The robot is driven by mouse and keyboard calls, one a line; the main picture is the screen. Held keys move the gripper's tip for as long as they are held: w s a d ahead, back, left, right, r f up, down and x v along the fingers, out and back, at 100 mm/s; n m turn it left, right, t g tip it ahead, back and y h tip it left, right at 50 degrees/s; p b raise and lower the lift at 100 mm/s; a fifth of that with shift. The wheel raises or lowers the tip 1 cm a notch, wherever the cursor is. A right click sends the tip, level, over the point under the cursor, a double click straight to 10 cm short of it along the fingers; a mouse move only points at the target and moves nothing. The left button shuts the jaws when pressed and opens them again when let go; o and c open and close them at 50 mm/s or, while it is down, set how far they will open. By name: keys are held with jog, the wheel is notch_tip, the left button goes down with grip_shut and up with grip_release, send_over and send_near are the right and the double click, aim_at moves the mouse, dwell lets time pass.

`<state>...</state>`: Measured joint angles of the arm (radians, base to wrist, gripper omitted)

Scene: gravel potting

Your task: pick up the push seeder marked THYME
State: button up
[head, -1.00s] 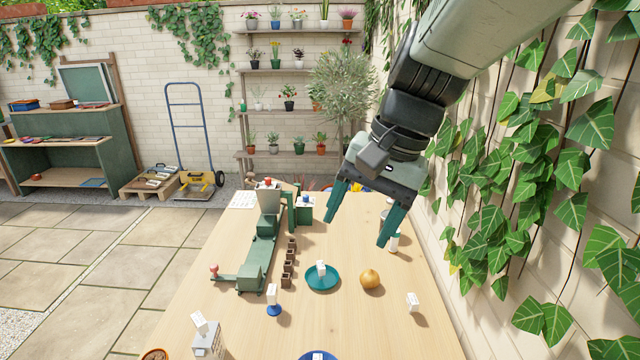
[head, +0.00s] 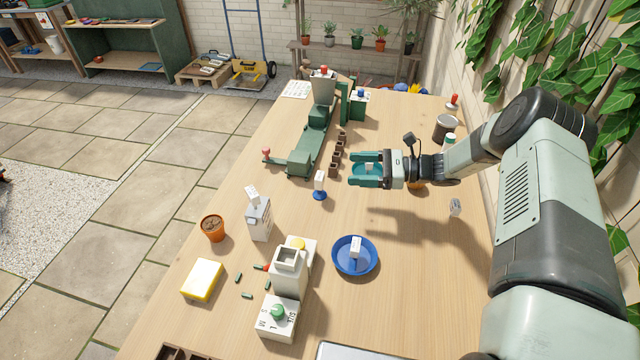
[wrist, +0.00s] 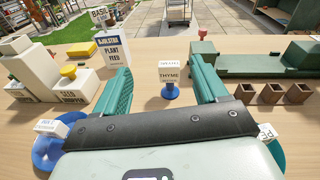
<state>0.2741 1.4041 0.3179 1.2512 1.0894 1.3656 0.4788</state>
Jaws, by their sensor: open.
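The push seeder marked THYME (wrist: 170,80) stands upright in the wrist view, a white labelled block on a round blue base. It also shows in the head view (head: 320,186), left of my gripper. My gripper (head: 351,169) is open and empty, with its green fingers pointing left. In the wrist view the seeder stands beyond and between the two fingertips of my gripper (wrist: 160,76), apart from both.
A blue dish (head: 341,266) with a white block is nearer. A green machine (head: 308,145) and several small brown pots (head: 337,158) stand behind the seeder. A plant feed box (head: 258,220) is at left. Bare table lies between the seeder and the blue dish.

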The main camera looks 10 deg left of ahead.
aim_at(324, 176)
jog(key=f+m, duration=0.1)
jog(key=f, duration=0.1)
jog(key=f+m+t+y, duration=0.1)
jog(key=f, duration=0.1)
jog(key=shift+w, duration=0.2)
jog(key=a, duration=0.7)
jog(key=a+f, duration=0.1)
jog(key=a, duration=0.2)
jog(key=shift+a, duration=0.25)
jog(key=c, duration=1.1)
